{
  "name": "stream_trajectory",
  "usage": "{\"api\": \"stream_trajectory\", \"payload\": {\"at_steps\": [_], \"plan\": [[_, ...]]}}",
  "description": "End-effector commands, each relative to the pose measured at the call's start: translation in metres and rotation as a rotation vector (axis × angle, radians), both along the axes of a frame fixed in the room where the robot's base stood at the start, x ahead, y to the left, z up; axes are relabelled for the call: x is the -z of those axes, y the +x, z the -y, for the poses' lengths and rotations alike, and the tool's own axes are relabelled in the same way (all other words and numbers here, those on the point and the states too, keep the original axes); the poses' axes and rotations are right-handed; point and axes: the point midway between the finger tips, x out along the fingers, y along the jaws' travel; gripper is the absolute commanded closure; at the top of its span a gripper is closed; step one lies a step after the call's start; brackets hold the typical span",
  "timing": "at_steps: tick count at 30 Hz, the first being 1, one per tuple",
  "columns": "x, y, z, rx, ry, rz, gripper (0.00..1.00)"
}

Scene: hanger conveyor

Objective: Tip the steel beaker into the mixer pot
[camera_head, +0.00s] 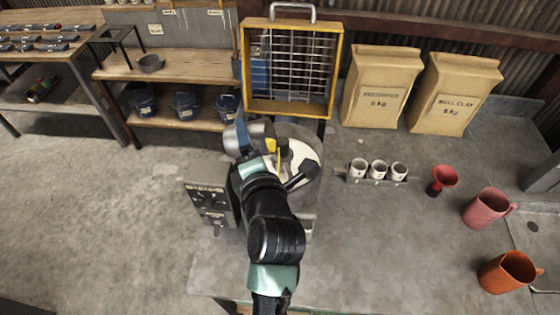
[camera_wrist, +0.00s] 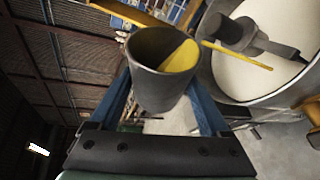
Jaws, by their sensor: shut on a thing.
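The steel beaker (camera_head: 258,131) is a plain grey cup, tipped with its mouth to the right over the near left side of the mixer pot. My gripper (camera_head: 245,140) is shut on it, with blue fingers on either side of its wall in the wrist view (camera_wrist: 165,95). Yellow material (camera_wrist: 180,57) lies against the beaker's lower rim. A thin yellow streak (camera_wrist: 240,56) runs from that rim into the mixer pot (camera_wrist: 229,85). The round steel pot (camera_head: 312,190) has a whitish inside and a dark stirrer (camera_head: 301,175). My arm hides part of the pot.
A grey control box (camera_head: 209,190) stands left of the pot, and a yellow-framed grid (camera_head: 292,70) behind it. A rack with three white cups (camera_head: 377,171), a red funnel (camera_head: 443,178), a pink jug (camera_head: 487,208) and an orange jug (camera_head: 507,272) stand right. Two paper sacks are behind.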

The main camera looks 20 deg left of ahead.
Motion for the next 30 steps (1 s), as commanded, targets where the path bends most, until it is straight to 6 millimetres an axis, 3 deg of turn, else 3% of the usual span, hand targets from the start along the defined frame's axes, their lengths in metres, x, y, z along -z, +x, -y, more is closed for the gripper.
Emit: {"api": "stream_trajectory", "payload": {"at_steps": [30], "plan": [[0.0029,0.0011,0.002,0.002,0.064,-0.017,0.94]]}}
